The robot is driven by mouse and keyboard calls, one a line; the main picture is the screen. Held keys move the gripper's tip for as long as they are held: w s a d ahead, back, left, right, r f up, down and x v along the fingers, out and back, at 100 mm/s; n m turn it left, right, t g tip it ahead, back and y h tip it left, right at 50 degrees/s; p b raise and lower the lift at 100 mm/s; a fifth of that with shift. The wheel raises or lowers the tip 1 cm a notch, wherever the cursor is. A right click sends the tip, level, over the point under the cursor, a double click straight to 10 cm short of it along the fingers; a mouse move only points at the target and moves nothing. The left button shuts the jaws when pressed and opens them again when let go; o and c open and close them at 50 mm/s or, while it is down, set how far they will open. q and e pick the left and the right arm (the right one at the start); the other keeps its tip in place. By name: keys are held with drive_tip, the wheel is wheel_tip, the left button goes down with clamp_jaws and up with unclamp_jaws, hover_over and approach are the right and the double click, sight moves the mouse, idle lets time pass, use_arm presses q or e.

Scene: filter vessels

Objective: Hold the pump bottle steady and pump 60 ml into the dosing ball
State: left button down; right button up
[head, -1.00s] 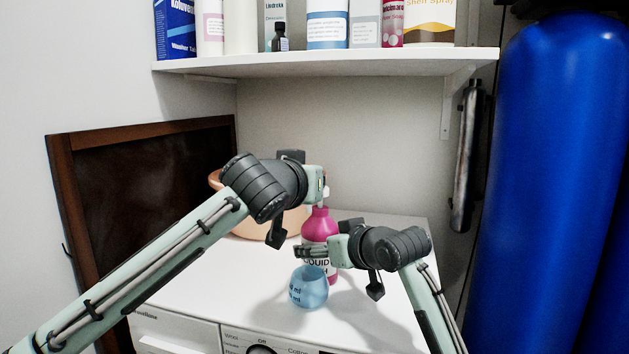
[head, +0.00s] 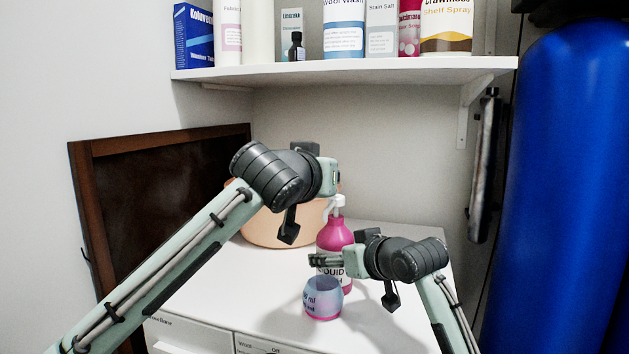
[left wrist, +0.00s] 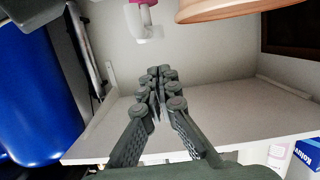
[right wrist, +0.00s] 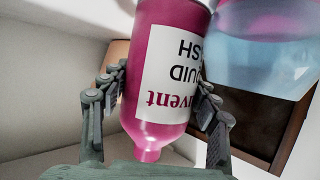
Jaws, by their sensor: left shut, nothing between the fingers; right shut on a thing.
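The pink pump bottle (head: 334,237) with a white pump head (head: 337,202) stands upright on the white top. My right gripper (right wrist: 155,95) is shut around its labelled body; the bottle (right wrist: 160,70) appears upside down in the right wrist view. The translucent blue dosing ball (head: 323,297) stands in front of the bottle, with pink liquid in its lower part. The ball also shows in the right wrist view (right wrist: 262,60). My left gripper (left wrist: 158,78) is shut and empty, above and apart from the pump head (left wrist: 148,30). Its fingers are hidden in the head view.
An orange basin (head: 268,228) stands behind my left arm. A shelf (head: 345,73) with several bottles and boxes hangs above. A dark framed board (head: 160,190) leans at the left, and a large blue cylinder (head: 565,190) stands at the right.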

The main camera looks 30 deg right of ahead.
use_arm(q)
drive_tip(key=v, duration=0.9)
drive_tip(key=shift+a, duration=0.2)
drive_tip(key=shift+s+f, duration=0.1)
drive_tip(key=shift+s, duration=0.05)
idle(1.7)
wheel_tip(320, 180, up, 2)
drive_tip(key=shift+d+r, duration=0.1)
drive_tip(key=shift+d, duration=0.05)
idle(0.4)
drive_tip(key=x, duration=1)
wheel_tip(320, 180, down, 3)
drive_tip(key=shift+f, duration=0.6)
